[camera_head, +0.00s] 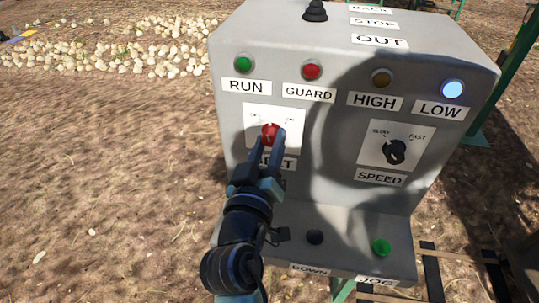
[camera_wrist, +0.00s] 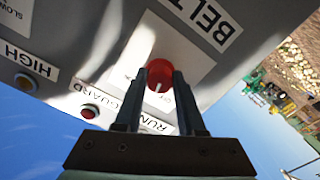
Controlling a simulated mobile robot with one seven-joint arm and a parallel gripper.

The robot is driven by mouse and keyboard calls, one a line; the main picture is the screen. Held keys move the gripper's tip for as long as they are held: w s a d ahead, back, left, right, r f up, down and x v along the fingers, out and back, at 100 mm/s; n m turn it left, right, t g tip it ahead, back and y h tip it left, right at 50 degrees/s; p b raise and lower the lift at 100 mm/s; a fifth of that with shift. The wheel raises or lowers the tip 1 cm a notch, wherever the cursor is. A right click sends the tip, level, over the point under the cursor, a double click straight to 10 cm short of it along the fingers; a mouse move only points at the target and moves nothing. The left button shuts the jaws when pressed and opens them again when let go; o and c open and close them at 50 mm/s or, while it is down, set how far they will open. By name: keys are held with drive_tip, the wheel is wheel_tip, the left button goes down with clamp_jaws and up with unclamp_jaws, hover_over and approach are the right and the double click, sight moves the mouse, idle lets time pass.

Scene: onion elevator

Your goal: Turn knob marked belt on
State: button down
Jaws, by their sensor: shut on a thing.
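The red belt knob (camera_head: 269,133) sits on a white plate on the front of the grey control box, above a label that my gripper partly covers. In the wrist view the red knob (camera_wrist: 160,74) is beside the BELT label (camera_wrist: 208,18). My gripper (camera_head: 270,142) reaches up to the knob from below, with one finger on each side. In the wrist view my gripper (camera_wrist: 159,82) has its fingers closed around the knob's sides. A pale pointer line shows on the knob.
A black speed knob (camera_head: 395,151) is to the right. Above are green RUN (camera_head: 243,64), red GUARD (camera_head: 311,70), dark HIGH (camera_head: 381,78) and lit LOW (camera_head: 453,89) lamps. Below are a dark button (camera_head: 314,237) and a green button (camera_head: 381,247). Onions lie on the ground behind.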

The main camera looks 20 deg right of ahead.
drive_tip(key=m+b, duration=0.3)
drive_tip(key=b, duration=0.1)
drive_tip(key=m+b, duration=0.2)
drive_tip(key=shift+f+m, duration=0.3)
drive_tip(key=shift+f, duration=0.05)
drive_tip(key=m+b, duration=0.3)
drive_tip(key=m, duration=0.1)
drive_tip(key=shift+r+b, duration=0.1)
drive_tip(key=shift+b, duration=0.2)
drive_tip(key=shift+r+m+b, duration=0.15)
drive_tip(key=shift+m+b, duration=0.65)
drive_tip(key=shift+m, duration=0.3)
drive_tip(key=c, duration=0.5)
unclamp_jaws()
drive_tip(key=p+v, duration=0.4)
drive_tip(key=v, duration=0.9)
